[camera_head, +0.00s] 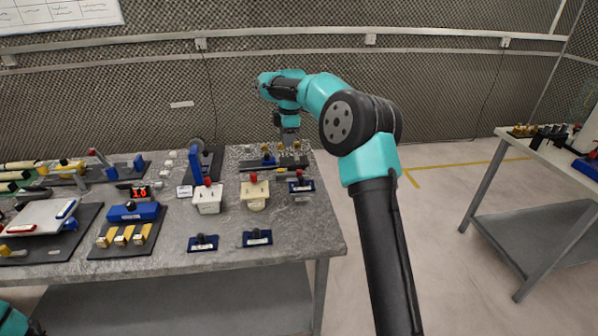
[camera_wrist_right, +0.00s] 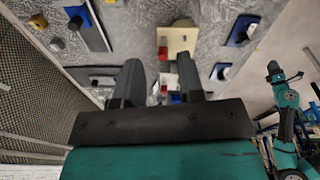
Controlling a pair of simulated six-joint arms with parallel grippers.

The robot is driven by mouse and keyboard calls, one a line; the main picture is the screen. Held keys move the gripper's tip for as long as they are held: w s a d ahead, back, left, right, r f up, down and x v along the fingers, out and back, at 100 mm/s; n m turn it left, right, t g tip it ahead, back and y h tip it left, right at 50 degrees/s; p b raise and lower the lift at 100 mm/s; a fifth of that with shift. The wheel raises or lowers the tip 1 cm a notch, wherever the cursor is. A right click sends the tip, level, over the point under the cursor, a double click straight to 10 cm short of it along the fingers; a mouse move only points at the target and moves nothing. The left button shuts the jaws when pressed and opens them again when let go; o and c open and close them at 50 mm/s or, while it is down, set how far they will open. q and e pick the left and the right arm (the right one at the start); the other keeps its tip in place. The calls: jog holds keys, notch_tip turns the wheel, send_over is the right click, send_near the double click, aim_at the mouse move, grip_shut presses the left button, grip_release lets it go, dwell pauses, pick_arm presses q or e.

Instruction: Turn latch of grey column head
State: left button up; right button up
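My right gripper (camera_head: 290,137) is over the far right part of the bench, just above a black base plate (camera_head: 262,164). The plate carries a blue block (camera_head: 268,160) and small brass-coloured posts. In the right wrist view my right gripper's two dark fingers (camera_wrist_right: 160,84) stand apart, with nothing clearly held between them. Parts of red and white show below and between them. I cannot make out for certain which fixture is the grey column head. Its latch is not distinct, and the gripper may cover part of it. My left gripper is out of view.
A blue upright block (camera_head: 195,167) with a grey disc stands left of the gripper. A white box (camera_head: 208,198) and a cream box (camera_head: 255,194), both with red knobs, stand nearer. A second table (camera_head: 545,150) is at right.

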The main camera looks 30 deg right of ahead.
notch_tip(320, 180, up, 3)
jog(key=n+g, duration=0.1)
send_over(299, 171)
jog(key=shift+d+h, duration=0.15)
jog(key=shift+h, duration=0.25)
jog(key=shift+f, duration=0.2)
notch_tip(299, 171, down, 17)
jog(key=shift+f, duration=0.1)
jog(key=shift+c, duration=0.4)
jog(key=c, duration=0.6)
jog(key=shift+o, duration=0.2)
